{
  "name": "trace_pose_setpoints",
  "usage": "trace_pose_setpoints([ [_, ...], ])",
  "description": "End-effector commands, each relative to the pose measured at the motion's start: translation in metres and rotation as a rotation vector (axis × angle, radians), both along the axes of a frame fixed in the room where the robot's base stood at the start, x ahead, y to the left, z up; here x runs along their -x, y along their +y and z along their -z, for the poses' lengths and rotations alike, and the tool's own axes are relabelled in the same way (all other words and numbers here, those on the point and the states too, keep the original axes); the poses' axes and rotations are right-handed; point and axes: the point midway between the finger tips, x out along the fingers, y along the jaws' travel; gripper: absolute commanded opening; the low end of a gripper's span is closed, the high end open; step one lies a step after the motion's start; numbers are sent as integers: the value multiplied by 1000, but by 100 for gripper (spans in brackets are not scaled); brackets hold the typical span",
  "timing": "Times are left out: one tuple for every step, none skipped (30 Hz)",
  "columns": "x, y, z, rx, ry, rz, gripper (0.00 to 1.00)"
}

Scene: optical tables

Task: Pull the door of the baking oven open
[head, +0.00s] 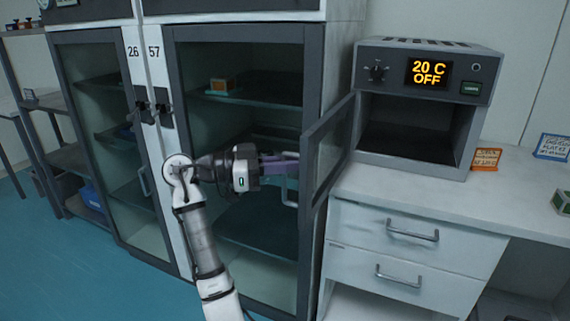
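The baking oven (425,120) stands on the white counter at the right, with an orange display reading "20 C OFF". Its glazed, dark-framed door (330,150) is swung wide open on the oven's left side and sticks out toward me past the counter's left end. The oven's dark inside is exposed and looks empty. My gripper (288,165) points right, its purple fingers at the outer edge of the oven door. Whether the fingers touch the door or grip its handle cannot be told; the fingertips are small and partly merge with the background.
Glass-fronted cabinets marked 26 (100,130) and 57 (235,125) stand at the left and behind my arm. A small orange box (222,86) is inside cabinet 57. The counter (510,205) carries an orange sign (486,159) and a blue sign (552,147).

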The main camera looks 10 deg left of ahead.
Motion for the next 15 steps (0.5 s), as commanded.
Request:
trace_pose_setpoints([
  [1, 1, 1, -1, 1, 0, 14],
  [1, 1, 1, -1, 1, 0, 18],
  [1, 1, 1, -1, 1, 0, 24],
  [1, 1, 1, -1, 1, 0, 28],
  [1, 1, 1, -1, 1, 0, 28],
  [1, 1, 0, -1, 1, 0, 28],
  [0, 1, 0, -1, 0, 0, 28],
  [0, 1, 0, -1, 0, 0, 28],
  [0, 0, 0, -1, 0, 0, 28],
  [0, 0, 0, -1, 0, 0, 28],
  [0, 0, 0, -1, 0, 0, 28],
  [0, 1, 0, -1, 0, 0, 28],
  [1, 2, 0, 0, 0, -1, 28],
  [1, 3, 0, 0, 0, -1, 28],
  [1, 6, 0, 0, 0, -2, 28],
])
